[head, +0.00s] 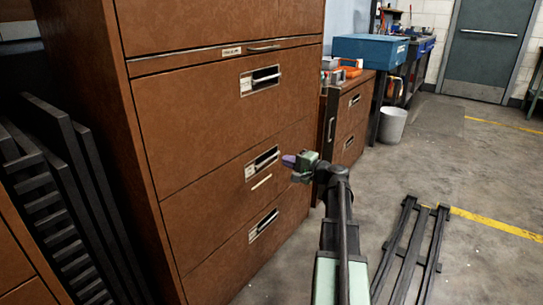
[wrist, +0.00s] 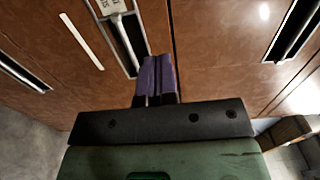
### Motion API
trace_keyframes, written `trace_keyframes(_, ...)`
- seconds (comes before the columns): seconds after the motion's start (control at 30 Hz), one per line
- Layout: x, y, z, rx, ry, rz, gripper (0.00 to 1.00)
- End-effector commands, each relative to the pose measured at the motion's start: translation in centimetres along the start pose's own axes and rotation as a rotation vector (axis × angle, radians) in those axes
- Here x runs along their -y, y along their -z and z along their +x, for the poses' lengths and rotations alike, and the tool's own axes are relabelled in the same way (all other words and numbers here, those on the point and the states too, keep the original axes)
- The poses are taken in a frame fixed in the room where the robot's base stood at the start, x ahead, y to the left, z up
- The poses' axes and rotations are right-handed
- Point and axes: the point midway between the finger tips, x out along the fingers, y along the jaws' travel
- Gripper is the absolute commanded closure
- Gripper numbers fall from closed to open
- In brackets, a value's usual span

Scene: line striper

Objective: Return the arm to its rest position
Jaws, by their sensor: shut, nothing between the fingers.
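My gripper (head: 289,160) is at the end of my outstretched arm, close in front of the brown filing cabinet (head: 215,135) in the head view. In the wrist view, the purple fingers of my gripper (wrist: 155,62) are together with nothing between them. They point at the cabinet front, beside a recessed drawer handle (wrist: 128,40) with a label. I cannot tell whether the fingertips touch the cabinet. The cabinet drawers look closed.
A lower brown cabinet (head: 349,118) stands behind, with a blue box (head: 370,48) near it. A white bin (head: 392,125) is on the floor. Dark slatted frames (head: 65,215) lean at the left; another dark frame (head: 412,250) lies right of my arm. Open floor (head: 470,170) is at right.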

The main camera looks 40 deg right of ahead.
Motion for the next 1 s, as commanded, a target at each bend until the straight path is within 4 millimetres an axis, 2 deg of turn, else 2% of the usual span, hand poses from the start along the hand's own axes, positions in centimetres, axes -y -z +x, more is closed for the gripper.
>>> trace_keyframes(0.03,0.0,-0.1,-1.0,-0.002,0.000,0.000,1.00)
trace_keyframes(0.13,0.0,-0.1,-2.1,-0.001,-0.001,0.000,1.00)
trace_keyframes(0.43,-0.1,-0.2,-2.4,0.012,-0.007,-0.003,1.00)
trace_keyframes(0.57,-3.0,-2.2,-3.1,0.070,-0.171,-0.062,1.00)
trace_keyframes(0.6,-4.6,-3.5,-3.8,0.101,-0.267,-0.093,1.00)
trace_keyframes(0.67,-7.0,-7.2,-3.7,0.188,-0.440,-0.151,1.00)
trace_keyframes(0.7,-8.4,-10.2,-3.5,0.259,-0.560,-0.195,1.00)
trace_keyframes(0.77,-10.3,-14.9,-3.3,0.374,-0.740,-0.272,1.00)
trace_keyframes(0.8,-11.3,-18.0,-3.4,0.451,-0.857,-0.330,1.00)
trace_keyframes(0.9,-12.6,-25.0,-4.1,0.627,-1.118,-0.495,1.00)
trace_keyframes(1.0,-12.6,-29.8,-4.8,0.745,-1.286,-0.649,1.00)
